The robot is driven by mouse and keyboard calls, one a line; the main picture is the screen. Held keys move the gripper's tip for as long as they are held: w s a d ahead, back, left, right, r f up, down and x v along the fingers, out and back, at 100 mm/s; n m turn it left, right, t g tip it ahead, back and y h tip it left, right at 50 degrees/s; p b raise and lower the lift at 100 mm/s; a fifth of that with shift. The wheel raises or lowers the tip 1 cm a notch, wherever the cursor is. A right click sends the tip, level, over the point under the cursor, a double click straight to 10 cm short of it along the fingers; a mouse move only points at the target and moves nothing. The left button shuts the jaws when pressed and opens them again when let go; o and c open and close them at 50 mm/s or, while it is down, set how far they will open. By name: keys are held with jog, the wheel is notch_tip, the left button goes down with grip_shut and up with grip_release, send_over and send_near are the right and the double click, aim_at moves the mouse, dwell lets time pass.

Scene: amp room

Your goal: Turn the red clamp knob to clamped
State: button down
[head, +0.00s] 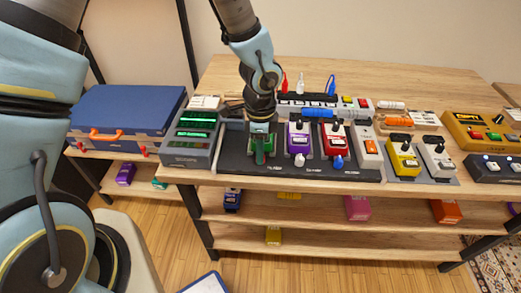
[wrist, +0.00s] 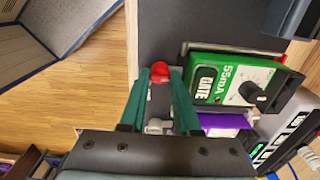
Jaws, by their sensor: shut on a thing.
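The red clamp knob (wrist: 159,69) shows in the wrist view between the tips of my gripper's green fingers (wrist: 159,78). The fingers are shut on it. Which way the knob is turned cannot be told. In the head view my gripper (head: 261,126) is over the green pedal (head: 262,148) on the black board (head: 235,160), and I cannot make out the red knob there. The green pedal (wrist: 232,80) lies beside the fingers in the wrist view.
A white knob (head: 299,159) and a blue knob (head: 337,161) stand at the board's front, by a purple pedal (head: 298,138) and a red pedal (head: 334,139). A grey device with green displays (head: 194,135) is to the left. More pedals crowd the right.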

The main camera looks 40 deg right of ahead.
jog(key=c, duration=0.6)
grip_release()
jog(key=shift+c, duration=0.2)
jog(key=shift+r, duration=0.1)
notch_tip(320, 180, up, 9)
jog(key=p, duration=0.7)
jog(key=shift+f+p, duration=0.2)
jog(key=shift+p, duration=0.1)
notch_tip(320, 180, up, 2)
jog(key=shift+r+b, duration=0.1)
jog(key=shift+b, duration=0.2)
